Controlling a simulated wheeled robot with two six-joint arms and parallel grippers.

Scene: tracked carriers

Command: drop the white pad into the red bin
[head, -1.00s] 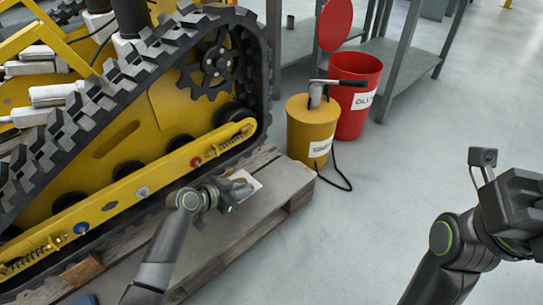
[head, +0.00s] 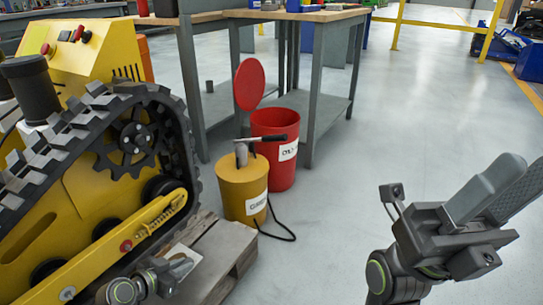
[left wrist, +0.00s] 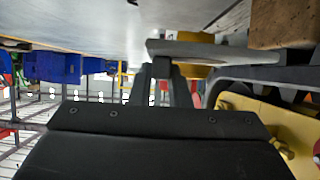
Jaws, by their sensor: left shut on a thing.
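The red bin (head: 270,125) stands on the floor beyond the yellow drum, with a white label and its round red lid (head: 249,84) raised, so its top is open. My left gripper (head: 172,268) is low at the left, beside the tracked carrier and over the wooden pallet. It is shut on the white pad (head: 184,257), which shows only partly past the fingers. The bin is farther off, up and right of it. My right gripper (head: 490,195) is raised at the right, apart from everything; its finger gap is unclear.
A yellow drum (head: 236,190) with a pump handle and black hose stands between the pallet (head: 226,250) and the bin. The yellow tracked carrier (head: 95,205) fills the left. A grey-legged workbench (head: 315,110) stands behind the bin. The floor right of it is clear.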

